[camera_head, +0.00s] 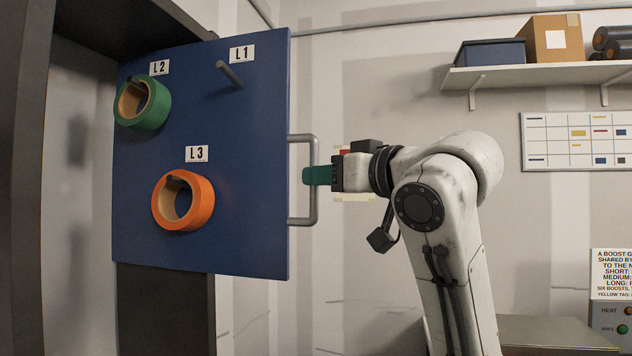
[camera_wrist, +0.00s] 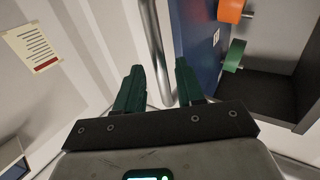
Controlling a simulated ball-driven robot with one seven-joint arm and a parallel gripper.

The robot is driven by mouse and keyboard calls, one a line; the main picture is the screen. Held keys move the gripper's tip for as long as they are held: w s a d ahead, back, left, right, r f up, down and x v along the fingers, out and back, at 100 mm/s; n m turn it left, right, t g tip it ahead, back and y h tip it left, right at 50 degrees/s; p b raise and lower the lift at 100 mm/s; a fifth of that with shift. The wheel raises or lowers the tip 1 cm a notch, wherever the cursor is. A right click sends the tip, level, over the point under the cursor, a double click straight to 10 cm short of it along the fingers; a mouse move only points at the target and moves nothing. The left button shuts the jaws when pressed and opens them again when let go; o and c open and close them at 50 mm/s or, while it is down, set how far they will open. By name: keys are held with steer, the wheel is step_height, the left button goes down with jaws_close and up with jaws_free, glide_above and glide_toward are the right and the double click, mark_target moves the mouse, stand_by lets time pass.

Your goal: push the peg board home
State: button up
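The blue peg board (camera_head: 240,200) stands swung out from a dark cabinet at the left in the head view; its edge also shows in the wrist view (camera_wrist: 190,35). A grey bar handle (camera_head: 302,221) is on its right edge. My gripper (camera_head: 306,175), with green fingers, is at the handle's middle. In the wrist view, my gripper (camera_wrist: 159,82) has its fingers apart, with the handle bar (camera_wrist: 156,45) running between them. Contact with the bar cannot be told. A green roll (camera_head: 157,108) hangs on peg L2 and an orange roll (camera_head: 204,202) on L3. Peg L1 (camera_head: 229,73) is bare.
The dark cabinet frame (camera_head: 22,180) stands left of and behind the board; its recess shows at the right in the wrist view (camera_wrist: 255,90). A wall shelf (camera_head: 540,75) with boxes is at upper right. A grey bench top (camera_head: 555,333) lies at lower right.

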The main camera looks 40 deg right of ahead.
mark_target(317, 154)
steer(key=s+b, duration=0.1)
steer(key=s, duration=0.6)
steer(key=shift+s+d, duration=0.3)
steer(key=shift+s, duration=0.05)
steer(key=w+r+p, duration=0.1)
steer(key=w, duration=0.2)
steer(key=w+r+p, duration=0.1)
steer(key=w, duration=0.3)
steer(key=w+r+p, duration=0.1)
steer(key=w, duration=0.3)
steer(key=shift+a+r, duration=0.35)
steer(key=shift+a, duration=0.05)
jaws_close()
stand_by(0.4)
